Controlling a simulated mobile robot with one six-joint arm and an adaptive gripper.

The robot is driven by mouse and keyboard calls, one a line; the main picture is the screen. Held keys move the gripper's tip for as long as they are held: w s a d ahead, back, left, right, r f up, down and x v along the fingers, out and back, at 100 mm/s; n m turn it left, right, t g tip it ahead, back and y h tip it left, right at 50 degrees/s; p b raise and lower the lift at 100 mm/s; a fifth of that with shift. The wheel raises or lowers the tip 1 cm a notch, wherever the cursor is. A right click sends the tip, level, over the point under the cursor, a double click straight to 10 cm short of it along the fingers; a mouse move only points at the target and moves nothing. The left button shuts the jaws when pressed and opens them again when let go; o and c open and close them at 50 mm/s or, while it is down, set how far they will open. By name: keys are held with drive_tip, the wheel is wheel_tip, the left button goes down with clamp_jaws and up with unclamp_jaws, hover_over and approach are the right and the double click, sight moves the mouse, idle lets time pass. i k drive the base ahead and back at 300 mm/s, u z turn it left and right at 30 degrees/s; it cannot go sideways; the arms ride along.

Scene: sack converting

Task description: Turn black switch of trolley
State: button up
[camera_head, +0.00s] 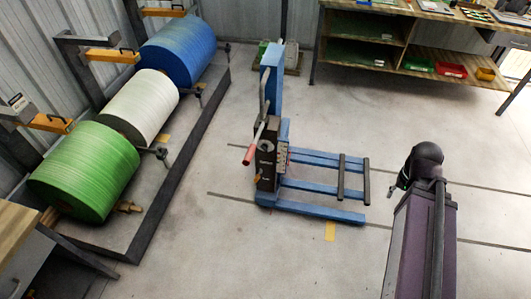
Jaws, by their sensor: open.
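The trolley (272,85) is a blue upright frame with low forks, standing on the floor near the middle of the head view. A dark control box (268,160) is fixed to its front, with small round parts on its face. A lever with a red grip (249,155) sticks out to the left of the box. I cannot single out the black switch at this size.
Green (86,172), white (141,105) and blue (179,50) rolls lie along the left on a low platform (175,170). A shelf bench (400,40) with coloured bins stands at the back right. A wooden-topped bench (15,226) fills the lower left corner. Floor around the trolley is mostly clear.

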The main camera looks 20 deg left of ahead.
sight(264, 147)
drive_tip(key=z, duration=0.05)
drive_tip(key=k, duration=1.15)
drive_tip(key=u, duration=0.5)
drive_tip(key=i, duration=1)
